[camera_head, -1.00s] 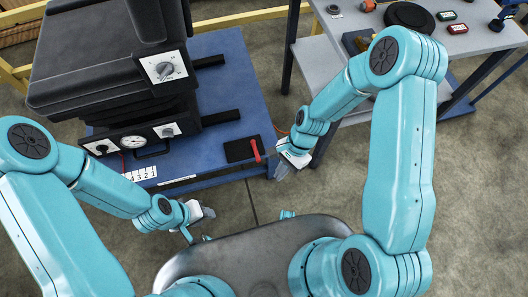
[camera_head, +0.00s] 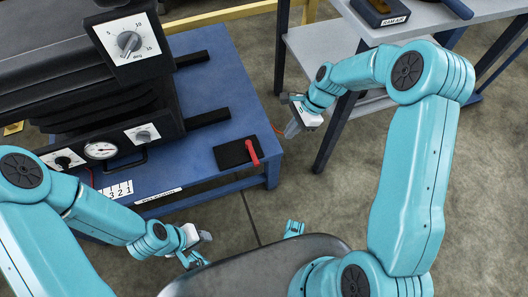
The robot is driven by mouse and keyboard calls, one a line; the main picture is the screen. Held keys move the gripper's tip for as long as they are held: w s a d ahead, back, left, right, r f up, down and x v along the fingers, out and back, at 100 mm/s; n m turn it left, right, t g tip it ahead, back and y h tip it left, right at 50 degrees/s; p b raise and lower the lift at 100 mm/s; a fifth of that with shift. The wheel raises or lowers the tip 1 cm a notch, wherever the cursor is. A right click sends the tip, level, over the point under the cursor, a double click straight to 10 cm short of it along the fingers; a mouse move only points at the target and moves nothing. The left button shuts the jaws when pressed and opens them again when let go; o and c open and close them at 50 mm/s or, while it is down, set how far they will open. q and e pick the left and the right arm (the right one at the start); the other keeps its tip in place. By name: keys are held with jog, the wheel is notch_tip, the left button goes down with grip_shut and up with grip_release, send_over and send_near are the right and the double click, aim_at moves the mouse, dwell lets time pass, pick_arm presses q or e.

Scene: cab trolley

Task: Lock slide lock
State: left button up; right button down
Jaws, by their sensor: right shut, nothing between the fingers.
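The slide lock shows as a black plate (camera_head: 231,154) with a red handle (camera_head: 252,152). It lies on the front right corner of the blue trolley top (camera_head: 214,95). The handle sits along the plate's right edge. My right gripper (camera_head: 292,128) is shut and empty, to the right of the red handle and apart from it, past the trolley's edge. My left gripper (camera_head: 204,240) hangs low in front of the trolley, far from the lock. Its fingers are small and partly hidden, so I cannot tell whether they are open.
A black machine with a dial panel (camera_head: 128,43) and a round gauge (camera_head: 101,150) stands on the trolley's left part. A grey table (camera_head: 425,18) with a lower shelf stands at the upper right, behind my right arm. The floor between trolley and table is clear.

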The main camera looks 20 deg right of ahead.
aim_at(253, 154)
jog(key=a+f+b, duration=0.4)
jog(key=a+f, duration=0.4)
jog(key=shift+a+b, duration=0.25)
jog(key=shift+b, duration=0.1)
jog(key=shift+s+a, duration=0.15)
dwell(0.4)
jog(key=shift+m+p, duration=0.3)
